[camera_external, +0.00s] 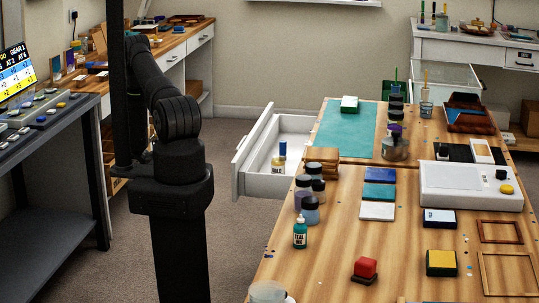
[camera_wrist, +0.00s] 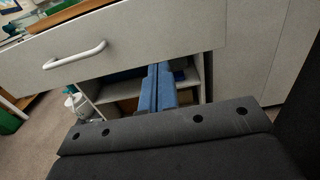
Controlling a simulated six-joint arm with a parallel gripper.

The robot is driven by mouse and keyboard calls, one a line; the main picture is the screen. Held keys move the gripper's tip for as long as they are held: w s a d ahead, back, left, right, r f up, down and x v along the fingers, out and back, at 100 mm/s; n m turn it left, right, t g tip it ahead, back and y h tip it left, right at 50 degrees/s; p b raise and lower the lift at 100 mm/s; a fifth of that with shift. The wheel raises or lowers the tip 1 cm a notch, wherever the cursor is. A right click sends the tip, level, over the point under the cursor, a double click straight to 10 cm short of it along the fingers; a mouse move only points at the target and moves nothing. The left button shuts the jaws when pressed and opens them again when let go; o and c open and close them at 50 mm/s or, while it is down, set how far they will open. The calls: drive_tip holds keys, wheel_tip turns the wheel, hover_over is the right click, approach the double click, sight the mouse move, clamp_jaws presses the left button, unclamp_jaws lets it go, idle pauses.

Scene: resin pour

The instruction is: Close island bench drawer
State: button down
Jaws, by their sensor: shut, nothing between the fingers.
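The island bench (camera_external: 335,235) has a white drawer (camera_external: 243,150) pulled out from its left side in the external view. A small bottle with a blue cap (camera_external: 282,150) stands inside it. My gripper (camera_wrist: 158,75) shows in the wrist view with its two blue fingers together and empty. The fingertips overlap the lower edge of a white drawer front (camera_wrist: 120,42) with a curved white handle (camera_wrist: 75,55) to their left. I cannot tell whether they touch it, or whether it is the same drawer. My gripper is not visible in the external view.
Ink bottles (camera_external: 300,232) and wooden blocks (camera_external: 322,157) stand on the bench near the drawer. Another white drawer-like box (camera_external: 450,75) stands out at the far end. A grey workbench (camera_external: 45,185) is at left. Carpet floor (camera_external: 228,245) is clear before the drawer.

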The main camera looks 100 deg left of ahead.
approach(254, 168)
drive_tip(key=shift+w+a+f, duration=0.1)
drive_tip(key=shift+w, duration=1)
drive_tip(key=w, duration=2)
drive_tip(key=shift+w, duration=1)
drive_tip(key=shift+a, duration=0.1)
drive_tip(key=s, duration=1.4)
drive_tip(key=shift+s, duration=0.25)
